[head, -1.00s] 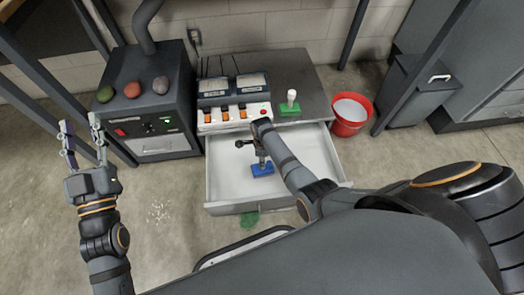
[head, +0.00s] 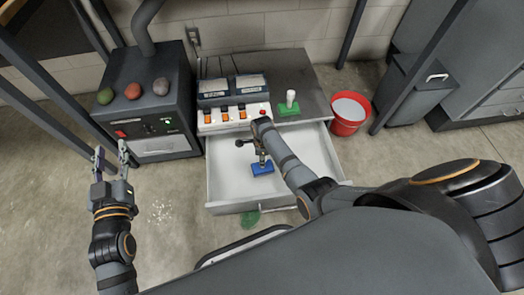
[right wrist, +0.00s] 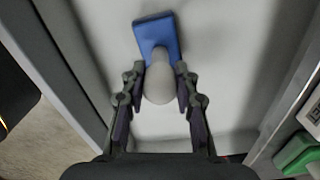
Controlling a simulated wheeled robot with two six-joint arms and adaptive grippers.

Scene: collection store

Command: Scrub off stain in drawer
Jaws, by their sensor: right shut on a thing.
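The open drawer (head: 220,184) is pale inside. A blue scrubber (head: 263,168) with a light rounded handle is down on the drawer floor. It also shows in the right wrist view, with its blue head (right wrist: 157,33) beyond the handle (right wrist: 159,84). My right gripper (right wrist: 159,88) is shut on that handle, one finger on each side. No stain can be made out on the drawer floor in these views; my right arm covers part of it. My left gripper (head: 109,156) is open and empty, up at the left, away from the drawer.
A green block with a white handle (head: 290,103) stands on the cabinet top, right of a switch panel (head: 234,115). A red bucket (head: 348,117) stands on the floor at right. A dark machine (head: 149,105) bears several stones. A green patch (head: 250,218) and pale specks mark the floor.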

